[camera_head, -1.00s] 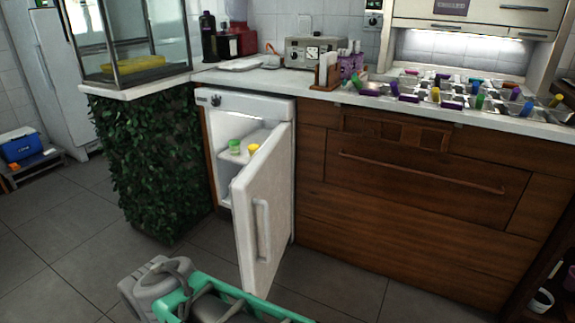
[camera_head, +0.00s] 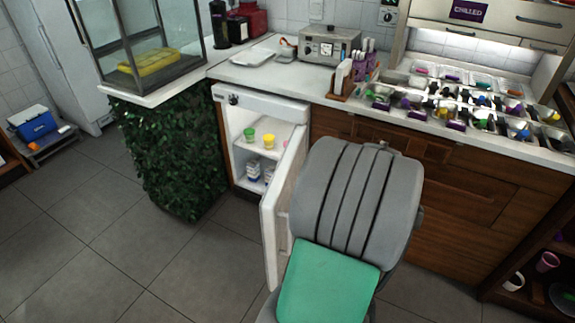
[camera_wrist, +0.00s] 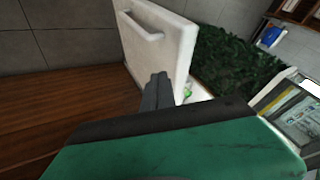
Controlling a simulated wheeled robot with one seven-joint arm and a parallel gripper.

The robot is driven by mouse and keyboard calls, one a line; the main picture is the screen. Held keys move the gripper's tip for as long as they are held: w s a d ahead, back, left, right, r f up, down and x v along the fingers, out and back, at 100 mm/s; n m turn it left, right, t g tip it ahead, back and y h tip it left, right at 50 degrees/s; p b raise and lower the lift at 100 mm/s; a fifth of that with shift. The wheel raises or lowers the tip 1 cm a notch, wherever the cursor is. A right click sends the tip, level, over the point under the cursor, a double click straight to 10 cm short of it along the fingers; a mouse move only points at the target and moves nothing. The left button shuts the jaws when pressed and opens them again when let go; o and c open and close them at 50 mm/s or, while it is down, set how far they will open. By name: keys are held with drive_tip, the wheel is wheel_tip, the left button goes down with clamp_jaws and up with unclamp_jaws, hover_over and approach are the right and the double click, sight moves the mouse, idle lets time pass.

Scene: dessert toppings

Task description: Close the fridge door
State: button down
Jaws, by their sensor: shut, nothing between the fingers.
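The small white fridge (camera_head: 262,103) stands under the counter with its door (camera_head: 270,232) swung open toward the room. Part of the door is hidden behind my grey and green arm. My gripper (camera_wrist: 160,78) is shut and empty. Its fingertips overlap the door's lower part in the picture; I cannot tell whether they touch it. In the head view the gripper is hidden behind the arm. A green cup (camera_head: 249,134) and a yellow cup (camera_head: 269,141) stand on the fridge shelf.
A leafy panel (camera_head: 165,150) stands left of the fridge. Wooden drawers (camera_head: 465,190) lie to the right under the counter, which holds topping trays. A blue cooler (camera_head: 33,122) sits at the far left. The floor left of the door is clear.

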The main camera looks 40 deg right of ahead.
drive_tip(key=b, duration=0.1)
approach(282, 194)
wheel_tip(282, 194, down, 3)
drive_tip(key=s+d, duration=0.1)
drive_tip(key=d, duration=0.1)
drive_tip(key=shift+w+a+f, duration=0.1)
drive_tip(key=shift+w+a, duration=0.5)
drive_tip(key=shift+w, duration=0.25)
drive_tip(key=shift+w+a+f, duration=0.15)
drive_tip(key=shift+w+a, duration=0.4)
drive_tip(key=shift+w, duration=0.3)
